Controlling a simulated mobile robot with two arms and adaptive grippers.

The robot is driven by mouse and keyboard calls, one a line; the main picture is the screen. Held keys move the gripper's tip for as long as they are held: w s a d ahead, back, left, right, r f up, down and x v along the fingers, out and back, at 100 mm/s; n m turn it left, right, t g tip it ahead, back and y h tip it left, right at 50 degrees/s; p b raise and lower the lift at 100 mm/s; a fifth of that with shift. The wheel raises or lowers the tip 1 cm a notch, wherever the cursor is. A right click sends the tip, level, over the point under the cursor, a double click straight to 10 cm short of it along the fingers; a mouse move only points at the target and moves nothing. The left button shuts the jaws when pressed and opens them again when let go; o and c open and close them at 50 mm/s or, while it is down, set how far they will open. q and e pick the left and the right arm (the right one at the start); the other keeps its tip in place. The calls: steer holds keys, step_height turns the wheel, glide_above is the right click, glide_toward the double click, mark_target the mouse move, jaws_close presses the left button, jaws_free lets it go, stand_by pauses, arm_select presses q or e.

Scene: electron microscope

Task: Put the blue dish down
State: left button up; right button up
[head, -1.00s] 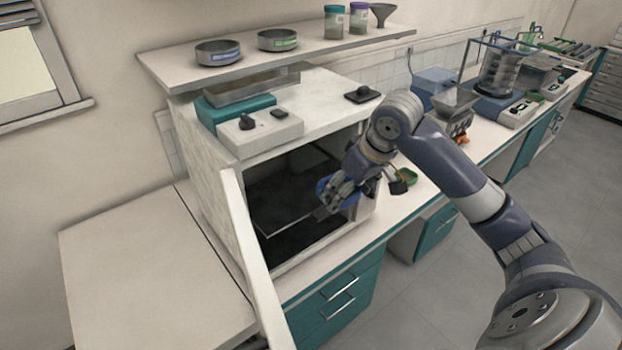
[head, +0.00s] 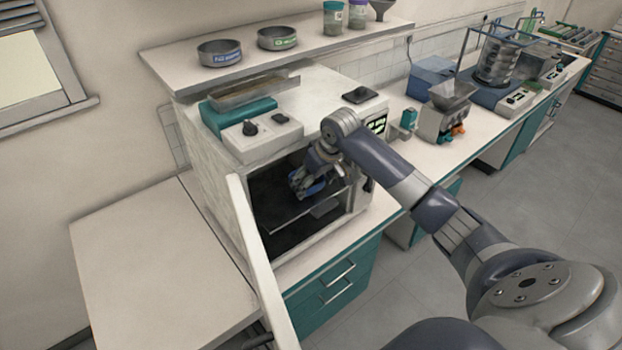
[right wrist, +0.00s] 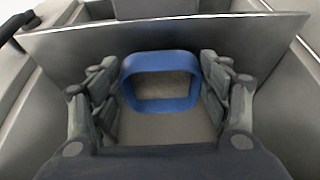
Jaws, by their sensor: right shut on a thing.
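The blue dish (head: 313,189) is inside the open white oven (head: 203,165), over the front part of its shelf (head: 272,213). My right gripper (head: 302,184) reaches in through the front opening and is shut on the dish. In the right wrist view the gripper (right wrist: 159,68) has a finger on each side of the dish (right wrist: 160,105), which holds a beige-grey material. I cannot tell whether the dish touches the shelf. My left gripper is not in view.
The oven door (head: 258,255) stands open at the left of the opening. A balance-like device (head: 262,132) sits on the oven top, below a wall shelf (head: 185,78) with two round dishes. A bare side table (head: 150,270) is at the left.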

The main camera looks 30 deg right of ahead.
steer(key=shift+w+f+p, duration=0.4)
steer(key=shift+f+p, duration=0.05)
steer(key=shift+f, duration=0.15)
steer(key=shift+w+f, duration=0.1)
steer(key=shift+f, duration=0.1)
steer(key=o, duration=1.1)
steer(key=shift+f, duration=0.1)
steer(key=shift+b+v, duration=2.15)
steer(key=shift+v, duration=4)
